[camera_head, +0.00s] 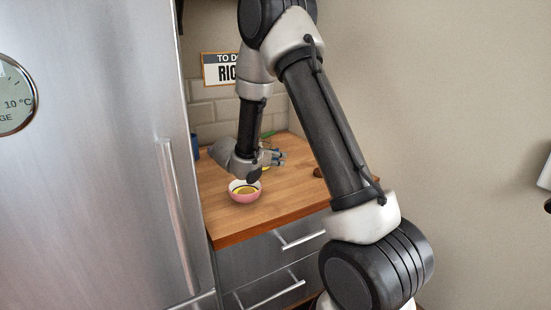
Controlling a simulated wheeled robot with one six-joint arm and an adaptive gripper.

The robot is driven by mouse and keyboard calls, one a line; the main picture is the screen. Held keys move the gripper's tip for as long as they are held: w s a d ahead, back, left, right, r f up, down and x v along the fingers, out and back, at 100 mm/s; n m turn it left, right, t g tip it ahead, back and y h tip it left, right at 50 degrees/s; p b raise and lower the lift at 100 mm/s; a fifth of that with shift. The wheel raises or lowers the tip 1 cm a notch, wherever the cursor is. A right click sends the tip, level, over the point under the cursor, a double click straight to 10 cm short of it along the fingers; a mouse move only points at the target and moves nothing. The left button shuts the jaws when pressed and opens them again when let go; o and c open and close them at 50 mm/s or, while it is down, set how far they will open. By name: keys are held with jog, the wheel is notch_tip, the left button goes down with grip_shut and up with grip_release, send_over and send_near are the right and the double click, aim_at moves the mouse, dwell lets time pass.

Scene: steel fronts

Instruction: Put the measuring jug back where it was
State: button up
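I cannot make out a measuring jug for sure; my arm hides part of the worktop. My gripper (276,157) is low over the wooden worktop (290,195), behind and to the right of a pink bowl. Its fingers point to the right. They are too small and too covered by the wrist to tell whether they are open or hold something. A little green and yellow shows around the fingers, and I cannot tell what it belongs to.
A blue object (195,147) is at the back left, beside the steel fridge (95,160). A small brown object (318,173) lies at the right. Steel drawers (270,265) are below.

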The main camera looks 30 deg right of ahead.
jog(key=shift+r, duration=0.2)
jog(key=v, duration=0.7)
jog(key=s+d+r+m+g+y, duration=0.2)
jog(key=s+d+r+m, duration=0.3)
jog(key=s, duration=0.4)
jog(key=s+d+r+m+g+y, duration=0.1)
jog(key=s+d+r+m+g, duration=0.2)
jog(key=s+r+m, duration=0.4)
jog(key=s+a+m+t+y, duration=0.2)
jog(key=s+a+m+y, duration=0.2)
jog(key=s, duration=0.4)
jog(key=s+a+m+t+y, duration=0.1)
jog(key=s+a+m+y, duration=0.4)
jog(key=s+m, duration=0.2)
jog(key=shift+s+t, duration=0.4)
jog(key=shift+s, duration=0.7)
